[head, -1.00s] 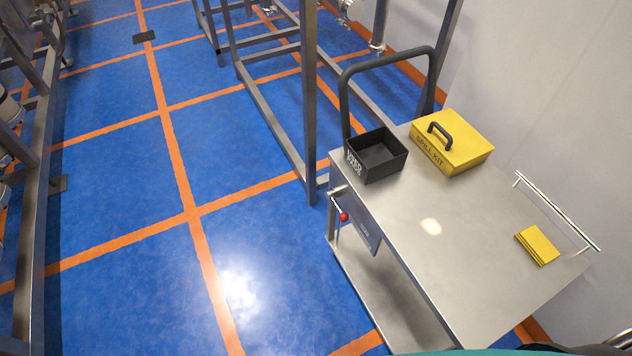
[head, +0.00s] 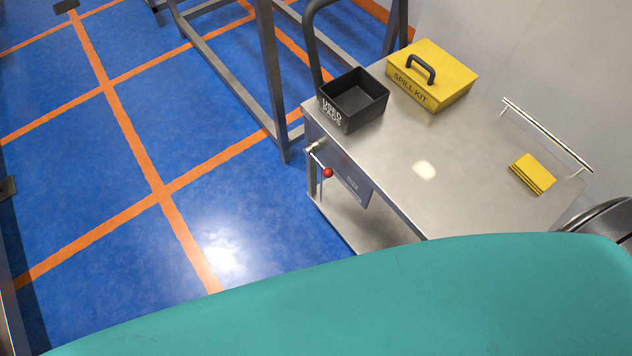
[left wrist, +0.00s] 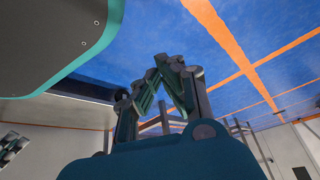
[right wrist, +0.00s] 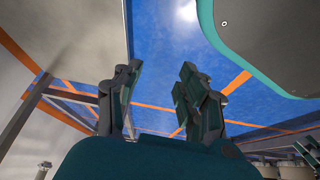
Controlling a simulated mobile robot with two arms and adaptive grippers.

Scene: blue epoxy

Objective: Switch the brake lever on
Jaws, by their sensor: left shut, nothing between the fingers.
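The brake lever (head: 321,162) is a short metal rod with a red ball at its end. It sits on the left side of the steel cart (head: 400,191), near the corner under the black bin, and slants down and right from its pivot. In the left wrist view my left gripper (left wrist: 167,66) is shut and empty, its fingertips together. In the right wrist view my right gripper (right wrist: 159,72) is open and empty, with floor showing between its fingers. Neither gripper shows in the head view, and I cannot make out the lever in the wrist views.
The cart top carries a black bin (head: 353,99) marked used pads, a yellow spill kit (head: 432,75) and a folded yellow cloth (head: 532,173). A metal frame (head: 270,85) stands behind the cart. The blue floor (head: 90,240) left of the cart is open. A wall borders the right.

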